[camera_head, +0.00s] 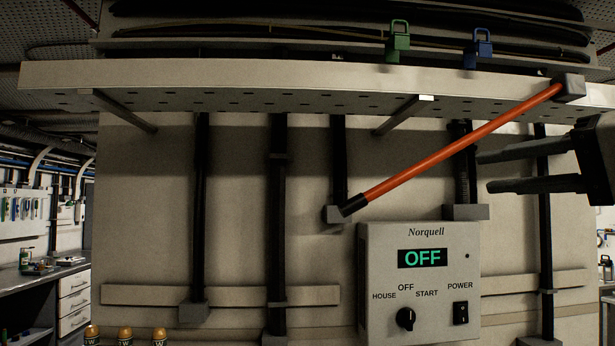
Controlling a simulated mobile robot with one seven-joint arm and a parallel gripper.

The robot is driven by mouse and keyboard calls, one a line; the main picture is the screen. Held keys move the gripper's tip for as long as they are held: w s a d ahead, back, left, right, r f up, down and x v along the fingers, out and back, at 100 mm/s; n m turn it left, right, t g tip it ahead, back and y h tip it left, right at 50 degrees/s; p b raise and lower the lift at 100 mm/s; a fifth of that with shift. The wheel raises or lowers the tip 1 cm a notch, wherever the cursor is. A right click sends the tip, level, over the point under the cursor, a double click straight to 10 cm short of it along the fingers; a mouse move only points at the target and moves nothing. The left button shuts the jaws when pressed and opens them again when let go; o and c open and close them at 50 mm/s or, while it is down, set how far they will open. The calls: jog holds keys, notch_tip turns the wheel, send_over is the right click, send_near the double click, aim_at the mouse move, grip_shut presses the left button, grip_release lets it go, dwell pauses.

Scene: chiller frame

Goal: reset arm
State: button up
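My gripper (482,172) is at the right edge of the view, its two dark fingers pointing left. The fingers are apart with nothing between them, so it is open and empty. It is to the right of the orange bar (455,150), apart from it as far as I can tell. The rest of my arm is mostly out of view.
The orange bar slants from the shelf rail (250,75) down to the left. Below is the Norquell control box (375,275), its display reading OFF. A green padlock (398,42) and a blue padlock (478,48) are on top. Bottles (125,335) stand lower left.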

dwell(0.4)
jog(key=s+a+f+n+g+h+p, duration=0.15)
jog(key=a+f+g, duration=0.4)
jog(key=f, duration=0.85)
jog(key=s+a+f+n+g+h+p, duration=0.1)
jog(key=a+f+n+g+h+p, duration=0.15)
jog(key=a+f, duration=0.8)
jog(key=s+d+f+n+g+h, duration=0.1)
jog(key=s+f, duration=0.1)
jog(key=f, duration=0.4)
jog(key=s+d+f+n+g+h, duration=0.1)
jog(key=s+d+f+n+h, duration=0.1)
jog(key=f, duration=0.4)
jog(key=shift+s+f+g+h+p, duration=0.3)
jog(key=shift+s+p, duration=0.15)
jog(key=shift+s, duration=0.3)
